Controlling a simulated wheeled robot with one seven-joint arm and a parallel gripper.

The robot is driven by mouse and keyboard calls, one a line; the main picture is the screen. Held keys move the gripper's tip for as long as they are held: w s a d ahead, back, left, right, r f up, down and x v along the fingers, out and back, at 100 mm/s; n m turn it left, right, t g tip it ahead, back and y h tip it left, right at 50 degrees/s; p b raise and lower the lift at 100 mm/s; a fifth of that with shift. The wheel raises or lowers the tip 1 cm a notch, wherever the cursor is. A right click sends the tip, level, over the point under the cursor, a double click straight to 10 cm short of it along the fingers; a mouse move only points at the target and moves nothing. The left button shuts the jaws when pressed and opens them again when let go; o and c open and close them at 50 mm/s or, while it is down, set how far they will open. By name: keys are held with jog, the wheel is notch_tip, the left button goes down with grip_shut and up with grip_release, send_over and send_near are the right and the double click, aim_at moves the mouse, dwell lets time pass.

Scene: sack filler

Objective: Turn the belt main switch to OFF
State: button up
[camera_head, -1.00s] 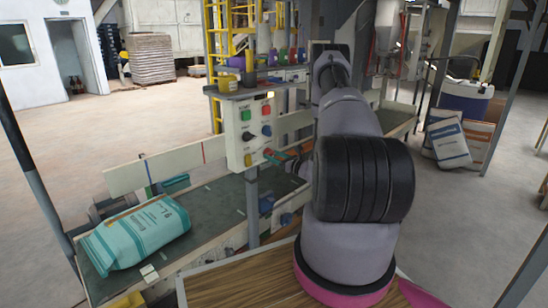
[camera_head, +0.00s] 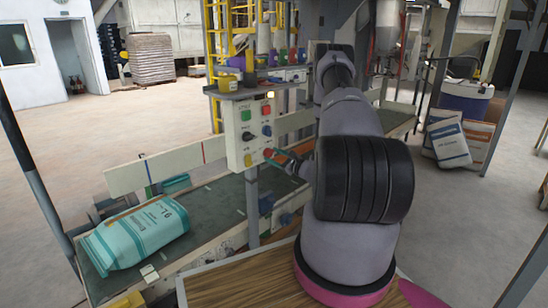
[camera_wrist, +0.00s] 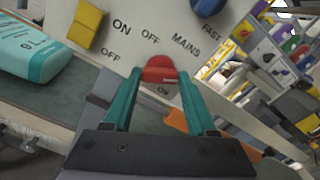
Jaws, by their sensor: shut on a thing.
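The belt main switch is a red knob (camera_wrist: 160,69) on the pale control panel, with MAINS, OFF and ON printed around it. In the head view the red knob (camera_head: 268,153) is at the panel's lower right. My gripper (camera_wrist: 160,80) is shut on it, with one teal finger on each side. The gripper also shows in the head view (camera_head: 276,155), reaching the panel from the right. The fingers hide part of the knob's sides, and I cannot tell which label it points to.
A yellow knob (camera_wrist: 86,24) and a blue knob (camera_wrist: 207,5) sit near the red one on the panel (camera_head: 236,151). Below runs the dark belt (camera_head: 215,205) with a teal and white sack (camera_head: 137,235). A shelf with coloured containers stands behind the panel.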

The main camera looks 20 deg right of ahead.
jog(key=n, duration=0.6)
jog(key=shift+n, duration=0.3)
jog(key=n, duration=0.5)
jog(key=shift+f+n, duration=0.1)
jog(key=shift+n, duration=0.3)
jog(key=shift+s, duration=0.1)
jog(key=o, duration=1.4)
jog(key=shift+c, duration=0.2)
jog(key=v, duration=1)
jog(key=shift+s, duration=0.35)
jog(key=shift+d, duration=0.15)
